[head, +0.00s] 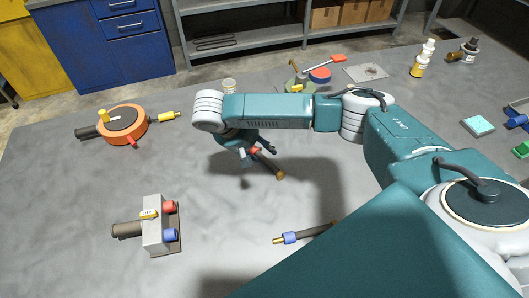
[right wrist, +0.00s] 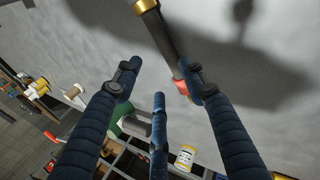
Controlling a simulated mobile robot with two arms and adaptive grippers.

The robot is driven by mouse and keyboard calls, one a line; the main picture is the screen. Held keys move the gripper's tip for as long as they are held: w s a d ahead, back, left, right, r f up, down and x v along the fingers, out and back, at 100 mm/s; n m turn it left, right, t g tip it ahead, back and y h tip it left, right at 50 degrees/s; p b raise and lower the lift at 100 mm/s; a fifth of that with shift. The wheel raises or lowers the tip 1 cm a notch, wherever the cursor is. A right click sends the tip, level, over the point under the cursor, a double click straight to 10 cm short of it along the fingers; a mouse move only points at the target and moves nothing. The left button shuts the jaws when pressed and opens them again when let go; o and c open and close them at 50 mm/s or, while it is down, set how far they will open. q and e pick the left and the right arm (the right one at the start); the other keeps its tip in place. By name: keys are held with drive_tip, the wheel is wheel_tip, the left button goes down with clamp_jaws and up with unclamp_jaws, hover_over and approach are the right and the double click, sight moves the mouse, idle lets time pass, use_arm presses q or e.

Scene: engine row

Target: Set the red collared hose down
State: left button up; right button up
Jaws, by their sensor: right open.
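The red collared hose is a short dark hose (head: 268,165) with a red collar and a brass-coloured end, near the middle of the grey table in the head view. In the right wrist view its dark length (right wrist: 168,38) runs past the fingertips, with the brass end at the top and the red collar partly behind a finger. My right gripper (head: 258,150) is at the collar end, its fingers spread; it also shows open in the right wrist view (right wrist: 160,82). I cannot tell whether a finger touches the hose. My left gripper is out of view.
A grey block (head: 154,238) with red and blue ports stands at the front left. A blue-collared hose (head: 312,233) lies at front centre. An orange round housing (head: 123,125) is at the left. Bottles (head: 418,66) stand at the back right. Table left of my gripper is clear.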

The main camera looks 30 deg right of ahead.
drive_tip(key=p+v, duration=0.1)
drive_tip(key=v, duration=0.7)
drive_tip(key=shift+a+r, duration=0.15)
drive_tip(key=shift+r, duration=0.1)
drive_tip(key=shift+f, duration=0.1)
